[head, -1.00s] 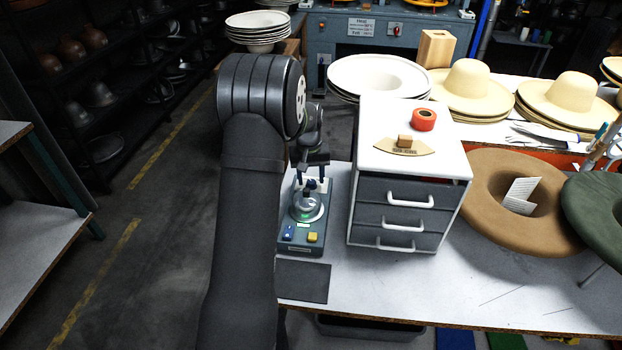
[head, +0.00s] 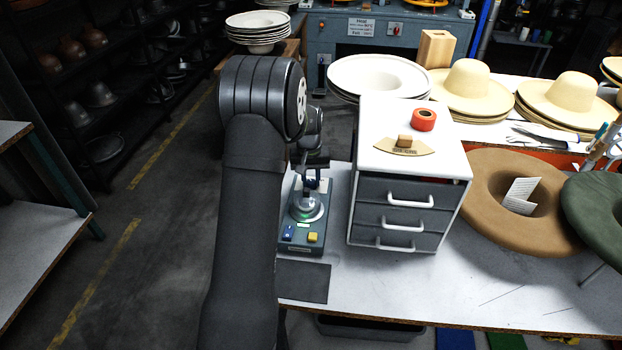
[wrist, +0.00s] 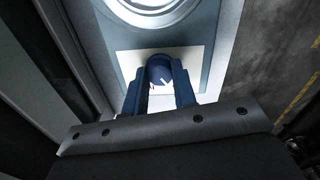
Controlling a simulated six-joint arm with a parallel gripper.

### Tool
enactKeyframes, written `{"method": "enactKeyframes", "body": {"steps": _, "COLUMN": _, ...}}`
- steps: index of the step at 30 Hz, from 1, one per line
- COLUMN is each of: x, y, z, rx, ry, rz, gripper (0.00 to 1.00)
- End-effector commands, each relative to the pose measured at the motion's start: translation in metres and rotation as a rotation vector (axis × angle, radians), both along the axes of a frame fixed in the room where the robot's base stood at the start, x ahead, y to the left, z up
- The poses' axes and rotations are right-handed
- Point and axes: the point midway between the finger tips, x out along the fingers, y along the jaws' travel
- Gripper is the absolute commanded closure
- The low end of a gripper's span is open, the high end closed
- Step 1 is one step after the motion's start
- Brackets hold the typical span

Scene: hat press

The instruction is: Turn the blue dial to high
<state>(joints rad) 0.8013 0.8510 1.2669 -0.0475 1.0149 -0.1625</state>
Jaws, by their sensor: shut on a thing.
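The blue dial (wrist: 159,70) sits on a pale plate (wrist: 196,58) on the control box, between my fingers in the wrist view. My gripper (wrist: 160,88) is shut on the dial, one blue finger on each side. In the head view my gripper (head: 312,184) is at the back of the grey-green control box (head: 284,243), and the dial is mostly hidden there. White marks show at the dial's near side, but I cannot read its setting.
A round metal plate (head: 307,208) with a green glow, a blue button (head: 288,233) and a yellow button (head: 313,237) are on the box front. A drawer cabinet (head: 375,170) stands close on the right. A dark mat (head: 305,284) lies in front.

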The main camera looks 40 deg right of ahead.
Motion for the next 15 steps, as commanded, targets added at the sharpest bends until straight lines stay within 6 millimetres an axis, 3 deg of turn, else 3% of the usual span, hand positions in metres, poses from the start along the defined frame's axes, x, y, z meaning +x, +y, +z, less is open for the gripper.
{"method": "enactKeyframes", "body": {"steps": 15, "x": 0.0009, "y": 0.0002, "z": 0.0004, "rx": 0.0, "ry": 0.001, "rz": -0.403, "gripper": 0.98}}
